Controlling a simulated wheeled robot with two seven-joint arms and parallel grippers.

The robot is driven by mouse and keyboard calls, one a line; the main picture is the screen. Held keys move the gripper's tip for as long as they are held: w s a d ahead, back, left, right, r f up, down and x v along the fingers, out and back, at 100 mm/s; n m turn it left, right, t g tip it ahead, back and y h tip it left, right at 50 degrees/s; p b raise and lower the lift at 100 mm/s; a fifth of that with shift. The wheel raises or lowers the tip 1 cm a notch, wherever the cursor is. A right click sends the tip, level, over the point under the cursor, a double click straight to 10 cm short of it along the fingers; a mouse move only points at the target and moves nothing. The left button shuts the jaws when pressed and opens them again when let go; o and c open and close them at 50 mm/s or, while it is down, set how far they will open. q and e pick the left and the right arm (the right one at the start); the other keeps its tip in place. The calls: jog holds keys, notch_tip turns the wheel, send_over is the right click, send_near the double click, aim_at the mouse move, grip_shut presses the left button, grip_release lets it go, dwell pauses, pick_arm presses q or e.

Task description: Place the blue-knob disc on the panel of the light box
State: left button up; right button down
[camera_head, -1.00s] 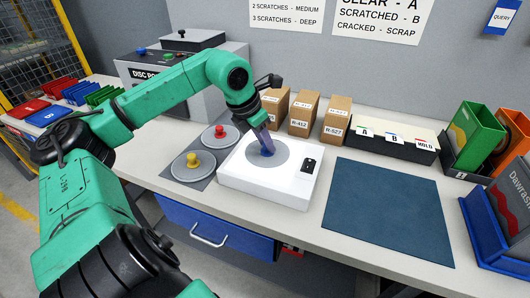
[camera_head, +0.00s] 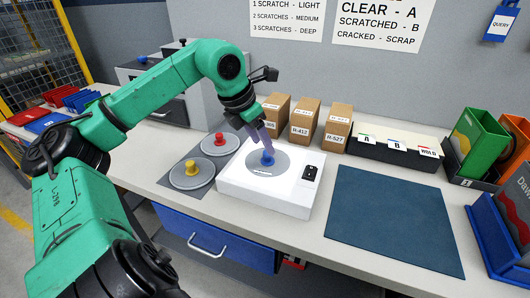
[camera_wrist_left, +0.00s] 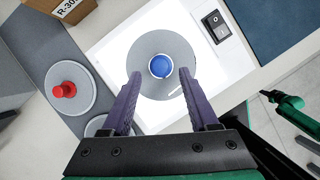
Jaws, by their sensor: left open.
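The blue-knob disc (camera_head: 268,161) lies flat on the lit top panel of the white light box (camera_head: 290,206). The left wrist view shows the disc's blue knob (camera_wrist_left: 160,66) with the grey disc around it and a short pale mark near its lower right edge. My left gripper (camera_head: 262,146) is just above the knob. Its two purple fingers (camera_wrist_left: 157,84) are apart, one on each side of the disc in the left wrist view, with nothing between them touching the knob. My right gripper is not in view.
A red-knob disc (camera_head: 219,142) and a yellow-knob disc (camera_head: 191,172) lie on a grey mat left of the light box. Small cardboard boxes (camera_head: 302,122) stand behind it. A dark blue mat (camera_head: 390,222) to the right is bare. A black switch (camera_head: 310,173) sits on the light box.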

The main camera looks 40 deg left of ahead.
pick_arm(q)
jog(key=v, duration=0.8)
jog(key=shift+r, duration=0.25)
jog(key=shift+s, duration=0.1)
